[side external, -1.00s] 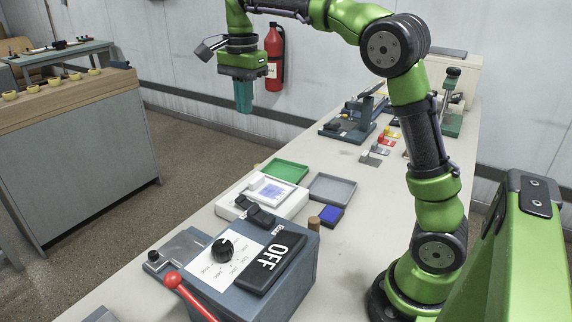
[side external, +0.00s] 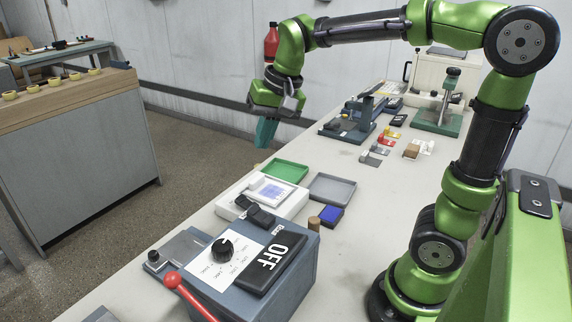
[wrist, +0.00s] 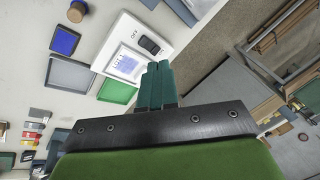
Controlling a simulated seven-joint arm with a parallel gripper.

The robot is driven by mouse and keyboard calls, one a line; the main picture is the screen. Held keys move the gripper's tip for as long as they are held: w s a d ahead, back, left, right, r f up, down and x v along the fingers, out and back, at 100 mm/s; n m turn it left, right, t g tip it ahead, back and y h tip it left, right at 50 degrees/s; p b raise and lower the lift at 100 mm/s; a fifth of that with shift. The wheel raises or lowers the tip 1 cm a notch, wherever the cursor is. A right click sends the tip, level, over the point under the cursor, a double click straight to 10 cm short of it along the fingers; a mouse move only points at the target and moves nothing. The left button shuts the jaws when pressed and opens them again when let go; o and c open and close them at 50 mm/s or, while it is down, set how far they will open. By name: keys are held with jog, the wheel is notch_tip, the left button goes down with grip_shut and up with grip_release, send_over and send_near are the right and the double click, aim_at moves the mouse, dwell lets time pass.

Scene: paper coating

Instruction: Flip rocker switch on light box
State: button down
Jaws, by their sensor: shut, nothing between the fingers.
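The white light box (side external: 232,211) sits on the bench and has a pale panel (side external: 270,191) with a blue pattern on it. Its black rocker switch (side external: 262,216) is at the near end of the box. In the wrist view the light box (wrist: 172,35) is ahead of the fingers, with the rocker switch (wrist: 149,45) beside small OFF lettering. My gripper (side external: 265,134) is shut and empty, its teal fingers tilted downward. It is in the air beyond the light box, apart from it. The fingers (wrist: 158,68) overlap the box's edge in the wrist view.
A grey-blue box (side external: 290,285) with a dial and a large black OFF plate stands nearer the camera, with a red-knobbed lever (side external: 172,280) beside it. A green tray (side external: 286,172), a grey tray (side external: 332,188) and a blue pad (side external: 331,214) lie around the light box.

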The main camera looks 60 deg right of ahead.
jog(key=s+a+f+n+t, duration=0.1)
jog(key=s+a, duration=0.1)
jog(key=s, duration=0.3)
jog(key=s+a+f+n+t, duration=0.2)
jog(key=s, duration=0.4)
jog(key=shift+s+f+n+y, duration=0.2)
jog(key=shift+f+n+y, duration=0.1)
jog(key=shift+y, duration=0.1)
jog(key=c, duration=1.7)
grip_release()
jog(key=shift+s+r+t, duration=0.2)
jog(key=shift+t, duration=0.1)
jog(key=shift+o, duration=1.1)
jog(key=shift+w+d+f, duration=0.1)
jog(key=shift+d, duration=0.2)
jog(key=o, duration=0.7)
jog(key=w+d, duration=0.1)
jog(key=w+d+f+g+h, duration=0.1)
jog(key=w, duration=0.1)
jog(key=w+d+f+g, duration=0.1)
jog(key=w, duration=0.1)
jog(key=shift+w+d+m+h, duration=0.15)
jog(key=shift+d+m+h, duration=0.15)
jog(key=shift+m+h, duration=0.1)
jog(key=n, duration=0.5)
send_near(240, 197)
jog(key=shift+g, duration=0.4)
jog(key=x, duration=0.8)
jog(key=shift+w+f, duration=0.1)
jog(key=shift+w, duration=0.3)
